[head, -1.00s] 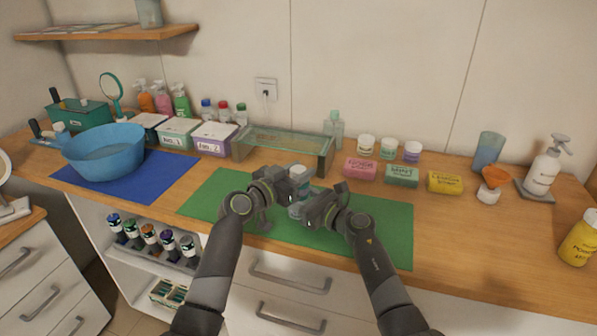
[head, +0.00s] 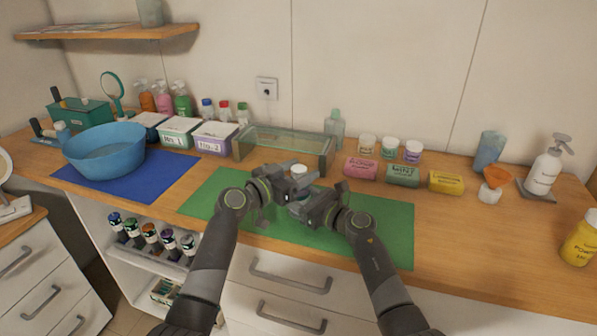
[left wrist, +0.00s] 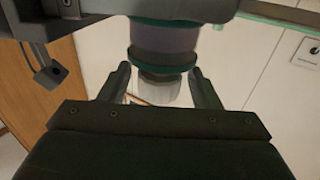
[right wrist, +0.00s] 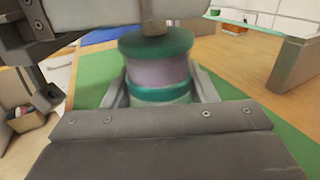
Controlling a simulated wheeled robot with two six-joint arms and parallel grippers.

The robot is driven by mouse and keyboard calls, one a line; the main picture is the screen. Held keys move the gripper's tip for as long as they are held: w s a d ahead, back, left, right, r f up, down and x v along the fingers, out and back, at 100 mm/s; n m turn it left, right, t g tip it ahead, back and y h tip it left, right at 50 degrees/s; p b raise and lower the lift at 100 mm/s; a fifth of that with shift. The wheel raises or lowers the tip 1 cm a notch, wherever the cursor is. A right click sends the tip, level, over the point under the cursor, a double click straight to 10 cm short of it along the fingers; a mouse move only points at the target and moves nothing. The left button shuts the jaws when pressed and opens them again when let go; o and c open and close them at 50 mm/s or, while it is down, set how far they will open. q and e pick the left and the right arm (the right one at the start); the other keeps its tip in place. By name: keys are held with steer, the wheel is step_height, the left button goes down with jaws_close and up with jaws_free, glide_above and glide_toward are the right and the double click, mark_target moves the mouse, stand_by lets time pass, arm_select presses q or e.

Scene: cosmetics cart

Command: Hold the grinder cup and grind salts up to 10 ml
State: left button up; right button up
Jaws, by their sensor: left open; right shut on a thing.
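The grinder stands between my two grippers above the green mat (head: 375,216); only its pale top (head: 299,170) shows clearly in the head view. My left gripper (head: 303,181) is open around the upper part. In the left wrist view the whitish end of the grinder (left wrist: 165,92) sits between its spread fingers, beyond a purple band with teal rings. My right gripper (head: 304,207) is lower and shut on the grinder cup. The right wrist view shows the teal-ringed purple body (right wrist: 160,73) between its fingers. The salt level is hidden.
A blue basin (head: 104,152) is at the left. The mat's right part is clear.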

arm_select(q)
steer(key=v, duration=1.2)
stand_by(0.8)
arm_select(e)
steer(key=o, duration=1.1)
steer(key=shift+o, duration=0.2)
